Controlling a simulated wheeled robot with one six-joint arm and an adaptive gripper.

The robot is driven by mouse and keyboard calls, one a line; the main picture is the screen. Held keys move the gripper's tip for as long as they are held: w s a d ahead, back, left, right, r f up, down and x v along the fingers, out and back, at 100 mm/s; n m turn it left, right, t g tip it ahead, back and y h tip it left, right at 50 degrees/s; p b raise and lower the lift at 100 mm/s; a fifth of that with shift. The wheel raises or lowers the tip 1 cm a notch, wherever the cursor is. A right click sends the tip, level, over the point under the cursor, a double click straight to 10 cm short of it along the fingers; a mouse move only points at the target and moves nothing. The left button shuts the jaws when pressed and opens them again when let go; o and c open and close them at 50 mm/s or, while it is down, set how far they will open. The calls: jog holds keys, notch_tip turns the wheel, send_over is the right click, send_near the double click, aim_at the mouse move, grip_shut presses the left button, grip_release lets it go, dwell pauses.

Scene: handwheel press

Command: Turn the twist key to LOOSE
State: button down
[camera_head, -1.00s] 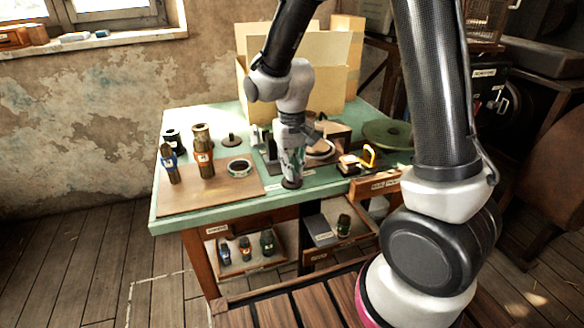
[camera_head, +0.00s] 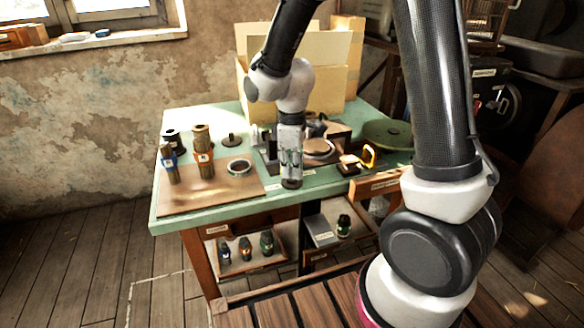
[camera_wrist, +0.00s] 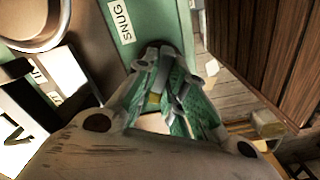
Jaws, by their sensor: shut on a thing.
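The twist key (camera_head: 291,184) shows as a dark round piece low at the front edge of the green bench, right below my gripper (camera_head: 291,175). My gripper points down and is shut on the key, its fingers hiding most of it. In the wrist view, my gripper (camera_wrist: 160,65) reaches to a dark rounded end at the bench edge. A white SNUG label (camera_wrist: 121,22) lies just left of the fingertips. Another label (camera_wrist: 42,82) farther left is partly hidden. I cannot read LOOSE anywhere, and the key's pointing direction is hidden.
A round plate on a press (camera_head: 318,148) stands right behind my gripper. Open shelves (camera_head: 245,262) hold bottles below.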

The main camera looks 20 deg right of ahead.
jog(key=n, duration=0.5)
jog(key=shift+n, duration=0.4)
dwell(0.4)
jog(key=c, duration=1.5)
grip_release()
notch_tip(320, 180, up, 12)
jog(key=shift+r, duration=0.1)
